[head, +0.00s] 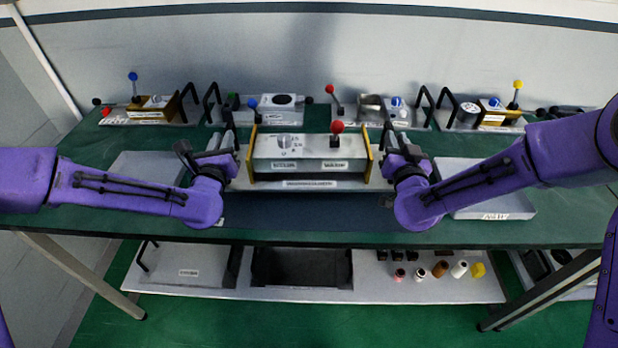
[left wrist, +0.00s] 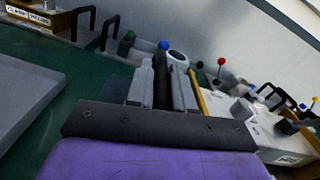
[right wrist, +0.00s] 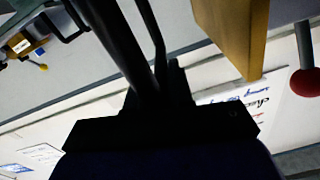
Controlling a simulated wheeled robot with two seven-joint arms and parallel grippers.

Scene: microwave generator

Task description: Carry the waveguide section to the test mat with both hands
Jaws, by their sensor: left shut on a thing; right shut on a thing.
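The waveguide section appears to be the wide grey unit (head: 310,149) with gold end plates, a silver knob and a red-ball lever, on a pale labelled base plate, centre in the head view. My left gripper (head: 226,150) is shut on its left black handle, and my right gripper (head: 394,150) is shut on its right handle. The left wrist view shows the left fingers (left wrist: 162,84) around a dark bar. The right wrist view shows a gold end plate (right wrist: 236,32) and the red ball (right wrist: 304,82). A dark blue mat (head: 305,214), likely the test mat, lies in front and below. I cannot tell the unit's height.
Several modules with black handles stand along the back, including one with a blue lever (head: 155,104) and one with a yellow lever (head: 490,112). A lower shelf (head: 380,285) holds small parts.

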